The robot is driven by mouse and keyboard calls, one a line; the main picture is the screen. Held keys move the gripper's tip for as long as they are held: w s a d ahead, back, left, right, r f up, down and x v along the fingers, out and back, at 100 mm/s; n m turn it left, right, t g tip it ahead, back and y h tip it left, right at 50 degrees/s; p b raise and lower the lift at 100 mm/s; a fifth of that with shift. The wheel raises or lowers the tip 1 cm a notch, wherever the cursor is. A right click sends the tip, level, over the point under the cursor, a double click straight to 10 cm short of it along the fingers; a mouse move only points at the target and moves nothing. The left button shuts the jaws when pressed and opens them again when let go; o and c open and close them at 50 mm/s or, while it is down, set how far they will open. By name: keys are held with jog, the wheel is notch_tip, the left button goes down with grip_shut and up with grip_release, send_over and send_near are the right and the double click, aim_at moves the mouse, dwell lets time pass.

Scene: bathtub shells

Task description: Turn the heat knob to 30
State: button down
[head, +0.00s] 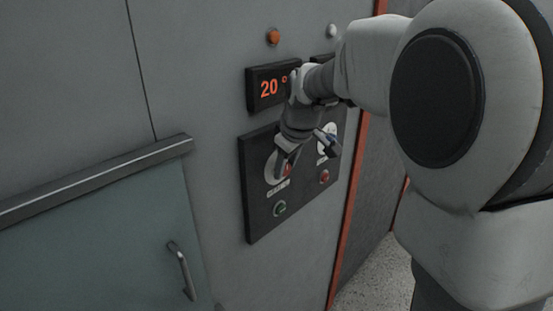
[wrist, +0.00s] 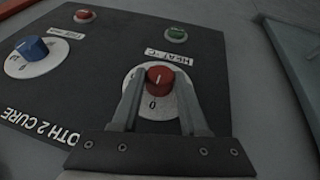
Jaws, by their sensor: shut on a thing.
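My gripper (wrist: 160,82) is shut on the red knob, one finger on each side. A white pointer line shows on the knob's face, and a 0 is legible on the dial; other marks are hidden by the fingers. In the head view my gripper (head: 285,160) reaches the dark control panel (head: 258,215), covering most of the knob. The display (head: 266,87) above reads 20 °.
A blue knob (wrist: 33,48) on its own dial is beside the heat dial. A green button (wrist: 176,34) and a red button (wrist: 84,15) are on the same panel. A door with a metal handle (head: 182,270) stands at the left.

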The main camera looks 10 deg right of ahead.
jog(key=shift+r, duration=0.1)
jog(key=g+y+p, duration=0.2)
jog(key=y, duration=0.1)
jog(key=shift+w+d+m+g+y+p, duration=0.3)
jog(key=shift+d+m+g+p, duration=0.05)
jog(key=shift+m+g+p, duration=0.05)
jog(key=shift+w+d+m+g+y+p, duration=0.1)
jog(key=shift+m+g+y+p, duration=0.2)
jog(key=shift+g+y+p, duration=0.55)
jog(key=shift+w+d+m+g+y+p, duration=0.1)
jog(key=shift+m+g+y+p, duration=0.3)
jog(key=shift+y, duration=0.75)
jog(key=shift+f, duration=0.2)
jog(key=shift+c, duration=2.1)
grip_release()
jog(key=v, duration=1.7)
jog(key=shift+d, duration=0.2)
